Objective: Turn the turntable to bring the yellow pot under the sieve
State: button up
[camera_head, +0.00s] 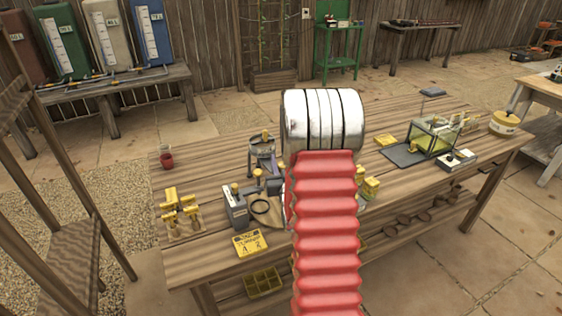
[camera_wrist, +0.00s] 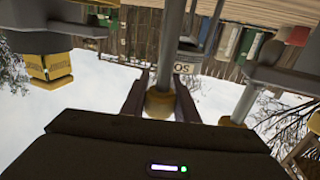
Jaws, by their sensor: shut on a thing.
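My gripper (camera_wrist: 160,92) shows in the wrist view, with its two dark fingers closed around a grey post (camera_wrist: 171,45) that has a yellow rounded knob (camera_wrist: 159,103) on its end. A second grey post with a yellow knob (camera_wrist: 232,122) stands to the right of it, apart from the fingers. In the head view my red arm covers the gripper and part of the apparatus. A grey round vessel on legs (camera_head: 262,150), perhaps the sieve, stands left of the arm. The turntable and the yellow pot cannot be told for certain; small yellow containers (camera_head: 371,187) show right of the arm.

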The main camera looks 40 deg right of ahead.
jog(key=shift+c, duration=0.8)
jog(key=shift+s+d, duration=0.1)
jog(key=shift+d, duration=0.1)
jog(key=shift+c, duration=0.3)
jog(key=shift+a, duration=0.1)
jog(key=shift+y, duration=0.3)
jog(key=shift+a+n+t+y, duration=0.1)
jog(key=shift+n+t+y, duration=0.2)
jog(key=shift+n, duration=0.1)
jog(key=shift+a+n+g+y, duration=0.15)
jog(key=shift+a+n+y, duration=0.55)
jog(key=shift+n+y, duration=1.95)
jog(key=shift+a+n+g+y, duration=0.2)
jog(key=shift+a+n+y, duration=0.95)
jog(key=shift+y, duration=2.45)
jog(key=shift+a+n+g+y, duration=0.15)
jog(key=shift+a+n+y, duration=0.1)
jog(key=shift+n+y, duration=2.6)
jog(key=shift+m+y, duration=0.25)
jog(key=shift+y, duration=0.15)
